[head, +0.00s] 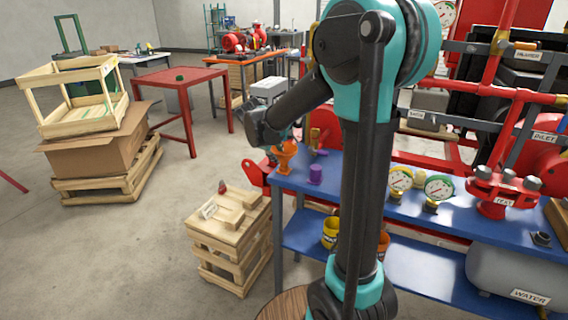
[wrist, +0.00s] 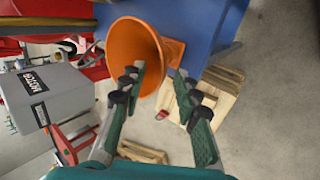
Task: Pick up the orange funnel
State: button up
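The orange funnel (head: 286,156) is at the far left corner of the blue bench (head: 330,182) in the head view. In the wrist view the funnel (wrist: 133,42) shows its wide round mouth, with a flat orange part behind it to the right. My gripper (wrist: 158,82) is open, with its two green fingers spread and nothing held between them. The left fingertip overlaps the funnel's rim in the picture; I cannot tell whether they touch. In the head view my arm's end is just above and left of the funnel, and the fingers are hard to make out.
A purple object (head: 316,174) stands right of the funnel on the bench. Two gauges (head: 439,188) and a red valve body (head: 491,192) stand farther right. A wooden crate stack (head: 232,238) is below, left of the bench. Open floor lies left of that.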

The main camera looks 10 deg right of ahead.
aim_at(280, 157)
jog(key=x, duration=0.4)
jog(key=shift+f, duration=0.15)
grip_shut()
